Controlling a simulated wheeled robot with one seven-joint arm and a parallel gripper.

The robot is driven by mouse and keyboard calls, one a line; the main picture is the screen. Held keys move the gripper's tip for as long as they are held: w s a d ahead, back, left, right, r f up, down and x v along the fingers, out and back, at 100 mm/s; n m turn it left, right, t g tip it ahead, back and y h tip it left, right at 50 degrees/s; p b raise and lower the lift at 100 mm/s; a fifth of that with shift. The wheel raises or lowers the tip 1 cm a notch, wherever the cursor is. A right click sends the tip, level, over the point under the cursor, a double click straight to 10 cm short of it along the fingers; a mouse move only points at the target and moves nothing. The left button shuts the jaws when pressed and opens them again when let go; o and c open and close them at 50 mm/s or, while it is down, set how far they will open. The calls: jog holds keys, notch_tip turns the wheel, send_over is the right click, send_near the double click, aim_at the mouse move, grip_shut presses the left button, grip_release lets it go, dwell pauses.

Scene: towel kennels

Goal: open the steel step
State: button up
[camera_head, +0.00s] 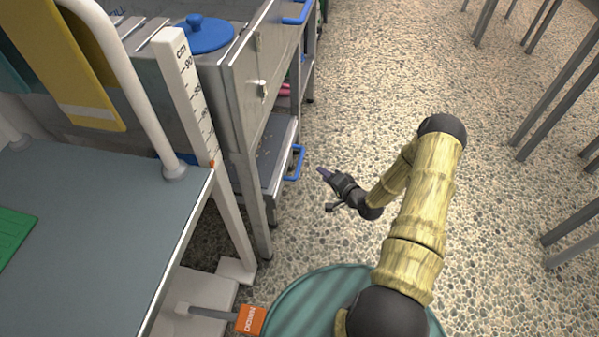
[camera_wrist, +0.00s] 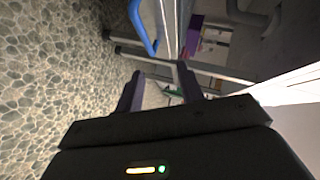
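The steel step (camera_head: 274,157) appears to be the low grey steel piece at the bottom of the steel cabinet. A blue bar handle (camera_head: 298,163) sticks out from its front. My gripper (camera_head: 326,174) is just right of this handle and apart from it. In the wrist view, my gripper's two dark fingers (camera_wrist: 159,84) are spread with nothing between them. A blue handle (camera_wrist: 142,28) shows above the fingertips there. Whether it is the step's handle or another one, I cannot tell for sure.
The steel cabinet (camera_head: 245,85) has another blue handle (camera_head: 299,12) higher up. A blue lid (camera_head: 206,34) sits on top. A white measuring post (camera_head: 190,95) and a grey-topped table (camera_head: 90,200) stand at the left. Pebbled floor (camera_head: 400,60) is clear right of the cabinet. Grey legs stand far right.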

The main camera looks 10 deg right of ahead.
aim_at(300, 160)
notch_tip(300, 160, down, 6)
jog(key=s+m+t+b, duration=0.1)
jog(key=m+t+b, duration=0.1)
jog(key=b, duration=0.1)
jog(key=shift+d+f, duration=0.15)
jog(key=b+x, duration=0.7)
jog(key=x, duration=0.9)
jog(key=shift+w, duration=0.1)
jog(key=shift+w+a+b, duration=0.25)
jog(key=shift+w+b, duration=0.15)
jog(key=shift+w, duration=0.15)
